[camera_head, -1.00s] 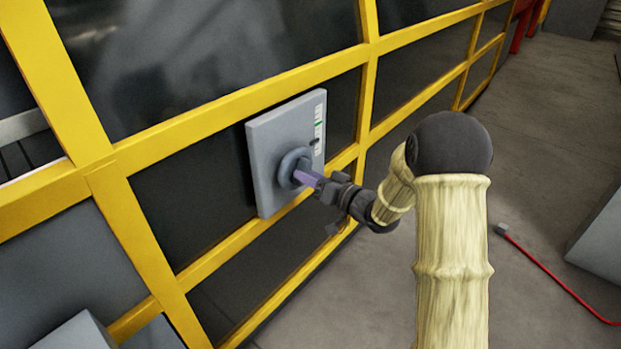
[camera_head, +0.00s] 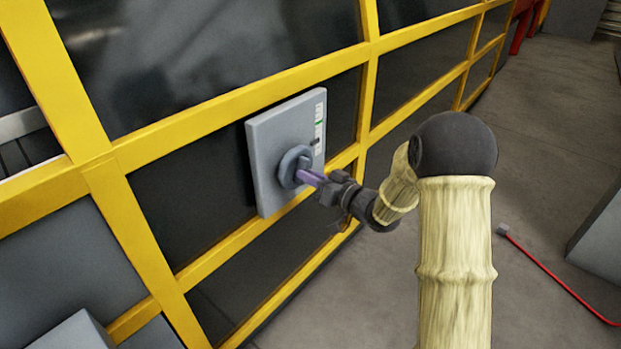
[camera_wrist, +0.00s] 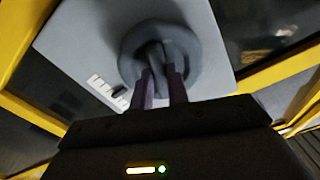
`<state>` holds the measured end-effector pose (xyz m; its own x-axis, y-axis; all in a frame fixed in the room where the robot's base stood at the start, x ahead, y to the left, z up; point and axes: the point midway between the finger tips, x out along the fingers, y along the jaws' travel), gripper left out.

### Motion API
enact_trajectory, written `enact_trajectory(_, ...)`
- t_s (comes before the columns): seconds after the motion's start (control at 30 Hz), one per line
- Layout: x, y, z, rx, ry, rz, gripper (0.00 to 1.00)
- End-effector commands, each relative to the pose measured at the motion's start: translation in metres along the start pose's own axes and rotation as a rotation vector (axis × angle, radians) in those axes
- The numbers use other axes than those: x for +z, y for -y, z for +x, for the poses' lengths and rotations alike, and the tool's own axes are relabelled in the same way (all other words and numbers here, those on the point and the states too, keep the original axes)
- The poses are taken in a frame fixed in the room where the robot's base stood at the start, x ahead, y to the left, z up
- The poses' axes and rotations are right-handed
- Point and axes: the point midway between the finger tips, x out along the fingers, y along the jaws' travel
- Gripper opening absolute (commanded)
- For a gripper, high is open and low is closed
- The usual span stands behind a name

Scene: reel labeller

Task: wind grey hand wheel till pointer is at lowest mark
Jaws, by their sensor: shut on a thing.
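The grey hand wheel (camera_head: 289,167) sits on a light grey panel (camera_head: 262,150) fixed to the yellow frame. In the wrist view the wheel (camera_wrist: 193,48) shows as a round disc with a raised bar across its middle. My gripper (camera_head: 306,176) is shut on that bar; its purple fingers (camera_wrist: 160,88) stand on either side of it. A white scale strip (camera_head: 320,118) with a green mark runs down the panel's right edge. A small dark pointer (camera_head: 316,141) sits beside the strip, below the green mark. The finest marks are too small to read.
Yellow frame bars (camera_head: 230,100) with dark panes surround the panel. A red cable (camera_head: 560,272) lies on the floor at the right, near a grey box (camera_head: 603,240). The floor between the frame and the cable is open.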

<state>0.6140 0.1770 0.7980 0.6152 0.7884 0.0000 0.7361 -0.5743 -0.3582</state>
Motion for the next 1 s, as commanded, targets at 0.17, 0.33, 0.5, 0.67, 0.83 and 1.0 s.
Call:
enact_trajectory(0.17,0.0025,-0.0018,-0.0006,0.001,0.000,-0.138,0.00)
enact_trajectory(0.33,0.0033,-0.0025,-0.0007,0.001,0.001,-0.295,0.00)
enact_trajectory(0.5,0.0036,-0.0029,-0.0006,0.000,0.001,-0.457,0.00)
enact_trajectory(0.67,0.0038,-0.0036,-0.0006,0.001,0.001,-0.610,0.00)
enact_trajectory(0.83,0.0039,-0.0039,-0.0007,0.001,0.001,-0.772,0.00)
enact_trajectory(1.0,0.0042,-0.0040,-0.0006,0.000,0.001,-0.934,0.00)
